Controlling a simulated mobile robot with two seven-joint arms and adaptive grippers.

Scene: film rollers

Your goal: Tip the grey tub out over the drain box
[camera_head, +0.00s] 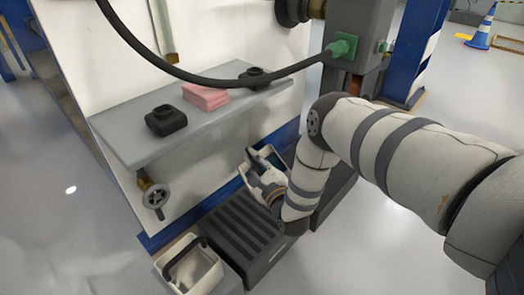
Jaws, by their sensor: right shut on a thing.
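The grey tub (250,157), pale with a teal patch inside, is tilted above the far end of the drain box. The drain box (243,237) is dark, with a slatted top, and stands on the floor below the shelf. My right gripper (262,175) is shut on the tub. My wrist and forearm hide much of the tub and part of the box's right end. My left gripper is out of view.
A pale container (205,275) with a dark handle stands left of the drain box. The grey shelf (150,152) holds pink cloths (206,96) and two black items. A valve wheel (155,196) sits beneath it. A black hose (205,79) hangs across the wall.

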